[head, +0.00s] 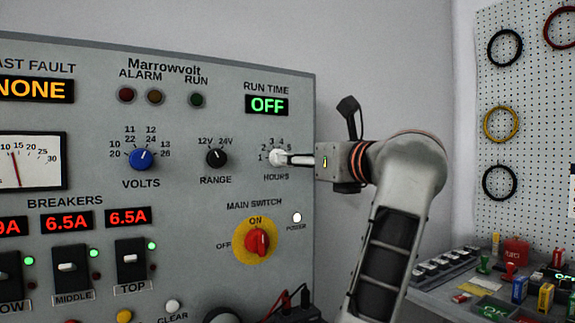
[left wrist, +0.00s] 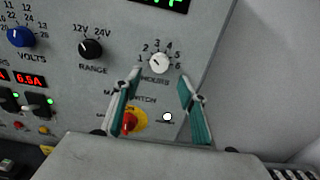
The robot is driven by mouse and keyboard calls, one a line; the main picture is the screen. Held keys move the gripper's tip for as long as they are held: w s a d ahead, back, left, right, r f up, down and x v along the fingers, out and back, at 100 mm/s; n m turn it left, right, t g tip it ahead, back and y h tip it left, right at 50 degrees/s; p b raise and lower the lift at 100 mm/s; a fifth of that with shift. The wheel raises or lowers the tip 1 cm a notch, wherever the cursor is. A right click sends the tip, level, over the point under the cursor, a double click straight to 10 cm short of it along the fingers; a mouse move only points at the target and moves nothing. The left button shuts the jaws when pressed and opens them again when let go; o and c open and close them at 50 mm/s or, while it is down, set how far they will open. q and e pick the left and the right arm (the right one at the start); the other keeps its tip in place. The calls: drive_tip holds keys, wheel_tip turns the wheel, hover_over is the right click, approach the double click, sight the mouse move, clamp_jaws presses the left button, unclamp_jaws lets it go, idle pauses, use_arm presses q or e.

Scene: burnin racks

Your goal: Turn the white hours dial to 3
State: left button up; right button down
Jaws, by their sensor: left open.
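The white hours dial (head: 277,157) is on the grey panel, below the green OFF run time display (head: 267,105), and is partly hidden by a fingertip in the head view. In the left wrist view the dial (left wrist: 160,62) shows whole, ringed by the numbers 1 to 6. Its pointer is too small to read surely. My left gripper (head: 303,160) is level with the dial, pointing at the panel. In the left wrist view its two teal fingers (left wrist: 155,84) are spread, with the dial ahead between their tips. I cannot tell whether they touch it. My right gripper is not seen.
A black range dial (head: 216,158) and a blue volts dial (head: 141,159) sit left of the hours dial. The red main switch (head: 257,241) on its yellow plate is below. A bench (head: 450,301) with small items stands right, under a pegboard (head: 535,135) with rings.

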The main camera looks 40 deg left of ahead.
use_arm(q)
drive_tip(key=b+x, duration=0.1)
drive_tip(key=x, duration=0.6)
drive_tip(key=shift+a, duration=0.1)
drive_tip(key=c, duration=1.1)
